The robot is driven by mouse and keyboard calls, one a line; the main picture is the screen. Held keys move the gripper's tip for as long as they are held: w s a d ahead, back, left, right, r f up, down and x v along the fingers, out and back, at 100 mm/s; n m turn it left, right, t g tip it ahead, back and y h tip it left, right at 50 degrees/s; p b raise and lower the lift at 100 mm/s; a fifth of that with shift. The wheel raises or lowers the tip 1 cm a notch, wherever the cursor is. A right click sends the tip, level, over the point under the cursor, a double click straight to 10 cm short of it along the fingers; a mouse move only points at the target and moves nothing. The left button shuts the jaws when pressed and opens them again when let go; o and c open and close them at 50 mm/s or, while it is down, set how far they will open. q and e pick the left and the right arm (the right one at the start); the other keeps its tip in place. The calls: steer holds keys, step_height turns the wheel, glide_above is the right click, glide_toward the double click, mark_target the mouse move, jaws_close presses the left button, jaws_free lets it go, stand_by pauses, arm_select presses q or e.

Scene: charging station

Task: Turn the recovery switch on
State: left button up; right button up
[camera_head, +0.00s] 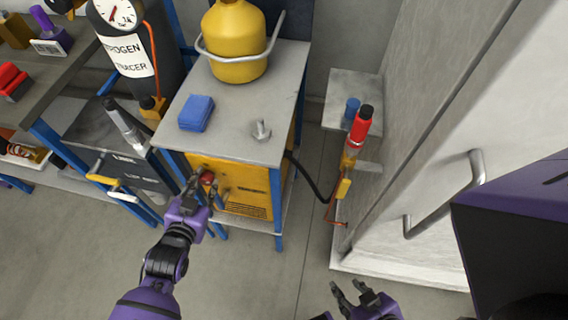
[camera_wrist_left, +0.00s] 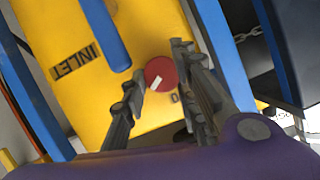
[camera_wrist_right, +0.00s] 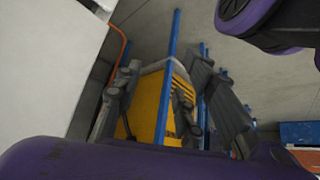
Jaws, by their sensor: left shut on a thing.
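The recovery switch is a round red knob with a white mark (camera_wrist_left: 161,74) on the yellow front of a machine (camera_wrist_left: 60,25). In the head view the red knob (camera_head: 207,177) is at the upper left of the yellow front, under the grey top. My left gripper (camera_head: 196,186) is at the knob, and in the left wrist view its fingers (camera_wrist_left: 165,90) stand on both sides of it, shut on it. A "0" is printed near the knob; other marks around it are hidden by the fingers. My right gripper (camera_head: 356,296) is open and empty over the floor, right of the machine.
A blue block (camera_head: 197,113), a bolt (camera_head: 261,130) and a yellow tank (camera_head: 236,45) stand on the machine's grey top. Blue posts frame the machine.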

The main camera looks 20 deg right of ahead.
arm_select(q)
steer(key=shift+s+d+m, duration=0.2)
steer(key=shift+d+m, duration=0.15)
steer(key=shift+m, duration=0.15)
steer(key=shift+f, duration=0.2)
arm_select(e)
steer(key=shift+s+d, duration=0.1)
steer(key=shift+s, duration=0.15)
arm_select(q)
steer(key=o, duration=1)
arm_select(e)
steer(key=shift+w+d+r, duration=0.1)
steer(key=shift+r, duration=0.05)
arm_select(q)
steer(key=shift+y, duration=0.3)
steer(key=shift+a+r, duration=0.1)
steer(key=shift+a, duration=0.05)
steer(key=v, duration=1.1)
steer(key=shift+s+a, duration=0.15)
steer(key=shift+s, duration=0.35)
arm_select(e)
steer(key=shift+w+a+r, duration=0.1)
steer(key=shift+w+a, duration=0.05)
steer(key=shift+w, duration=0.35)
steer(key=shift+w+a+r, duration=0.1)
steer(key=shift+w, duration=0.4)
steer(key=shift+f, duration=0.1)
